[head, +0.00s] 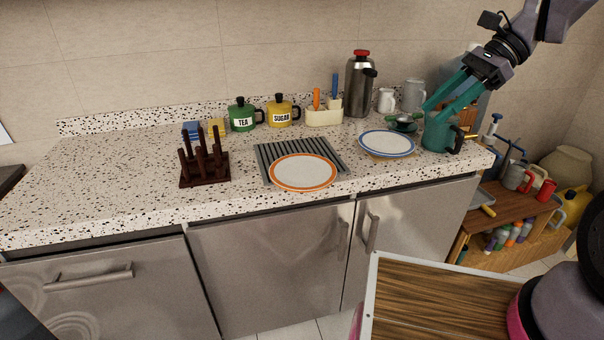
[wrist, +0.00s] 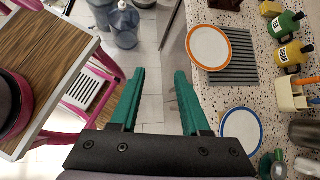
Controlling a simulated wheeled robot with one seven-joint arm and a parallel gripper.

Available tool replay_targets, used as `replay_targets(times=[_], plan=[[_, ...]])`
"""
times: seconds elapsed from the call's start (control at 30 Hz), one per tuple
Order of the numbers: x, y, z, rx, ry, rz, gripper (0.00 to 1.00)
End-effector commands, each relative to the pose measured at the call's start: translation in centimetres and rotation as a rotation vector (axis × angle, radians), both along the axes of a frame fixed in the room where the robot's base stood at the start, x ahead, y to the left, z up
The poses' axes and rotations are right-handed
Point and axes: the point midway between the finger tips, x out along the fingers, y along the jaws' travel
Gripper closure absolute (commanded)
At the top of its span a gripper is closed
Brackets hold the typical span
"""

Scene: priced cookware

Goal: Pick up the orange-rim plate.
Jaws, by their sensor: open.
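The orange-rim plate (head: 303,172) is white with an orange rim and lies on the front part of a grey ribbed rack or mat on the speckled counter. In the wrist view the orange-rim plate (wrist: 209,47) is at the upper right, beyond and to the right of the fingertips. My gripper (head: 442,98) has teal fingers and is at the right end of the counter in the head view, well apart from the plate. In the wrist view my gripper (wrist: 158,72) is open and empty, with floor showing between its fingers.
A blue-rim plate (head: 387,143) lies right of the orange-rim plate. A dark rack with upright pegs (head: 204,165) stands to the left. Tea canister (head: 242,116), sugar canister (head: 283,112) and flask (head: 361,84) stand behind. The left counter is clear. A wooden-topped table (head: 440,305) is in front.

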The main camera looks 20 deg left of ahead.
Motion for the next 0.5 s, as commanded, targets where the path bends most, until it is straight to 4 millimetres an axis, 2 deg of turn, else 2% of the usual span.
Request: replay_targets(times=[0.03, 0.2, 0.37, 0.5], plan=[[0.4, 1.4, -1.5, 0.031, 0.114, -0.040, 0.54], [1.8, 5.9, -5.6, 0.133, 0.489, -0.203, 0.54], [3.0, 9.8, -10.3, 0.199, 0.845, -0.367, 0.54], [4.1, 12.6, -15.1, 0.241, 1.153, -0.524, 0.54]])
